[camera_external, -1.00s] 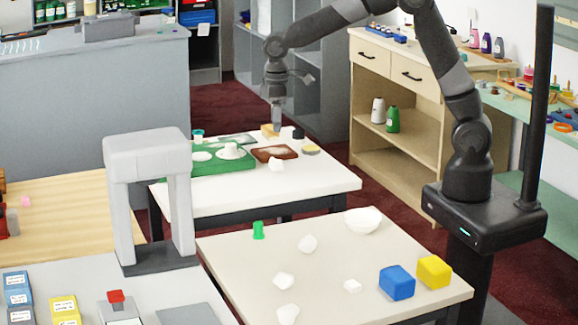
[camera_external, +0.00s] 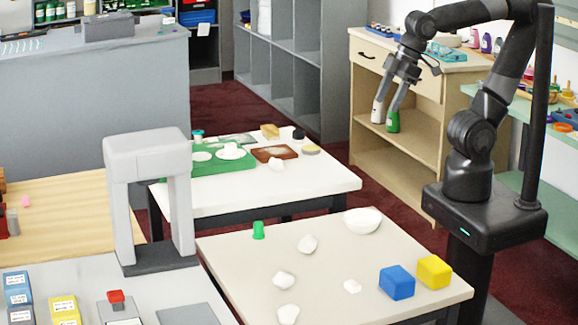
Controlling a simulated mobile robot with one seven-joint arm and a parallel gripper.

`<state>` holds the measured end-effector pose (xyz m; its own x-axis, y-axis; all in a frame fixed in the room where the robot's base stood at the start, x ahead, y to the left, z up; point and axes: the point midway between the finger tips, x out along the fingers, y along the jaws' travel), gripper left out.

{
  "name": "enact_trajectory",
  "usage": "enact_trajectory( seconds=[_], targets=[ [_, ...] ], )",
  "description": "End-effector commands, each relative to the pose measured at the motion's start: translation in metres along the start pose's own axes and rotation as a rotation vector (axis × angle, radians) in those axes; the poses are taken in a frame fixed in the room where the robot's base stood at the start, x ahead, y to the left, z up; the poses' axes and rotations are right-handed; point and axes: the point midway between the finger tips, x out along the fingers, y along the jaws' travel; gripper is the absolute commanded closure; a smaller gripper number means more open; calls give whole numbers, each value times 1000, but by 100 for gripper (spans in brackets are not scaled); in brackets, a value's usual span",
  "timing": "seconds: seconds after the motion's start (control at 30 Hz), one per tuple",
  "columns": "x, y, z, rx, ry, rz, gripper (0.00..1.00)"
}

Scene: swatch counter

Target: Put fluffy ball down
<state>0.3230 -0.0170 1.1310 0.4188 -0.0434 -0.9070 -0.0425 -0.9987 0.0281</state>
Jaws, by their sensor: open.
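No one thing is clearly the fluffy ball; several small white things could be it. A rounded white piece (camera_external: 230,151) sits on the green tray (camera_external: 240,164) on the back table, and a small white lump (camera_external: 277,165) lies beside the tray. More white lumps (camera_external: 307,244) lie on the front table (camera_external: 225,247), with smaller ones (camera_external: 284,280) nearer its front edge. My gripper (camera_external: 387,100) is open and points down, in the air before the wooden cabinet at the right, away from both tables. Nothing shows between its fingers.
A brown tray (camera_external: 268,153) and a wooden block (camera_external: 270,131) are on the back table. A grey arch (camera_external: 146,144) stands at left.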

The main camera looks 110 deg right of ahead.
Motion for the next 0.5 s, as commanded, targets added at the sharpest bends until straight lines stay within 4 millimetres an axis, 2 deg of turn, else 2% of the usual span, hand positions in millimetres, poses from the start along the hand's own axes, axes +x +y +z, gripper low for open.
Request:
enact_trajectory(
  seconds=[0.1, 0.2, 0.5],
  targets=[
    [-5, -10, 21, -18, 38, -26, 39],
    [-6, -15, 30, -24, 53, -39, 39],
    [-6, -16, 35, -25, 59, -45, 39]
  ],
)
